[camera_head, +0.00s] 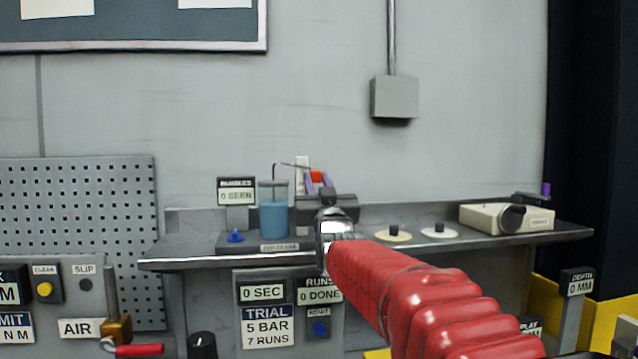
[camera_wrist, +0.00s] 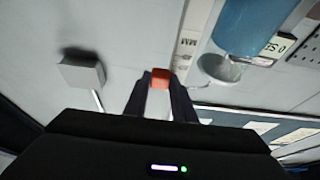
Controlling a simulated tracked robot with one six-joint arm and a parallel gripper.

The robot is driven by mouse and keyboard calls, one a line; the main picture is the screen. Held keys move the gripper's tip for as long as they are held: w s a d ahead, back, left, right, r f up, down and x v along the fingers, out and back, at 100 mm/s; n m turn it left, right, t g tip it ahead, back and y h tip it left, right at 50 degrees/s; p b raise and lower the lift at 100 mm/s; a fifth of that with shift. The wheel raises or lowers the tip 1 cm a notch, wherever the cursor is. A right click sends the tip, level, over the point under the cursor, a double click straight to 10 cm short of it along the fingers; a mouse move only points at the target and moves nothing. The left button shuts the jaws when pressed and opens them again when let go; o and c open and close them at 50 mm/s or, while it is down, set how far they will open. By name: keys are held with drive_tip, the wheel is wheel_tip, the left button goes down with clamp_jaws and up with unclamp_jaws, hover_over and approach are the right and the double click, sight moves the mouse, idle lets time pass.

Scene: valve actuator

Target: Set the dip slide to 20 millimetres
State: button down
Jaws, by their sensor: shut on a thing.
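The dip slide stands behind the bench block, with a pale upright scale (camera_head: 301,172) that also shows in the wrist view (camera_wrist: 187,45). Its small red-orange handle (camera_head: 316,176) sits between the fingers of my gripper (camera_head: 318,181). In the wrist view the orange handle (camera_wrist: 160,79) is pinched at the fingertips of my gripper (camera_wrist: 161,77). A thin bent rod (camera_head: 285,165) reaches from the slide over a beaker of blue liquid (camera_head: 274,210). The depth sign (camera_head: 579,284) reads 0 MM. The scale's marks are too small to read.
A bubbles sign (camera_head: 237,190) reads 0 SEEN. A blue knob (camera_head: 235,236) sits left of the beaker. Two round dials (camera_head: 439,231) and a cream box with a black knob (camera_head: 507,217) stand to the right. A grey wall box (camera_head: 395,98) hangs above.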

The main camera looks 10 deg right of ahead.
drive_tip(key=shift+f, duration=0.6)
drive_tip(key=c, duration=1.5)
unclamp_jaws()
drive_tip(key=shift+s, duration=0.15)
drive_tip(key=v, duration=1.3)
drive_tip(key=shift+s+f, duration=0.2)
drive_tip(key=shift+f, duration=0.05)
